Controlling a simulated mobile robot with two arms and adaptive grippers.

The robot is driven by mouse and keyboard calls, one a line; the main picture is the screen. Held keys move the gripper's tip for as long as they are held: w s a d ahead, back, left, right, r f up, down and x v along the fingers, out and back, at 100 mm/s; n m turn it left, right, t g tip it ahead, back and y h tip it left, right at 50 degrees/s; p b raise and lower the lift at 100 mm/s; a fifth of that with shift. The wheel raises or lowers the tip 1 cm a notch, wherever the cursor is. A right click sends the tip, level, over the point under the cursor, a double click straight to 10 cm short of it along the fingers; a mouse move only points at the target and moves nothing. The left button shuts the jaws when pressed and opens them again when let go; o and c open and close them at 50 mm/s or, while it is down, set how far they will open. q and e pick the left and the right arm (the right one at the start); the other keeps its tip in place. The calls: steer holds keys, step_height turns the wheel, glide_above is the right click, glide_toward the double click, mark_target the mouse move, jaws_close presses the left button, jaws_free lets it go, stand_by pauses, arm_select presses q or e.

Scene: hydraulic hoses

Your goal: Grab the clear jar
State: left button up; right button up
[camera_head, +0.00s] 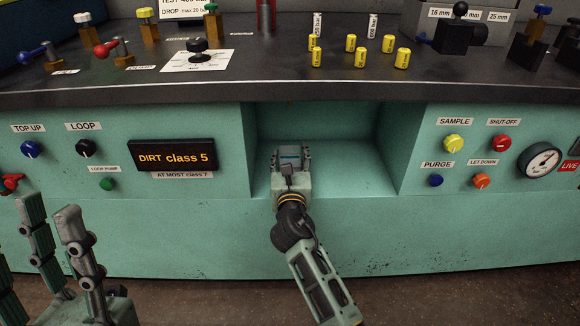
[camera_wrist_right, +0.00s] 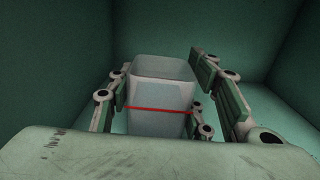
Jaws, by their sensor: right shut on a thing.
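The clear jar (camera_wrist_right: 160,92) stands upright in the wrist view, squarish and pale, with a red line around its lower part. My right gripper (camera_head: 291,158) reaches into the recess in the panel. Its fingers close on the jar from both sides. In the head view only a small bluish part of the jar (camera_head: 290,151) shows between the fingers; my gripper hides the rest. My left gripper (camera_head: 58,228) is at the lower left of the head view, in front of the panel, with its fingers apart and nothing between them.

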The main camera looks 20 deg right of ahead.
steer(key=c, duration=0.5)
steer(key=shift+o, duration=0.2)
steer(key=shift+r, duration=0.1)
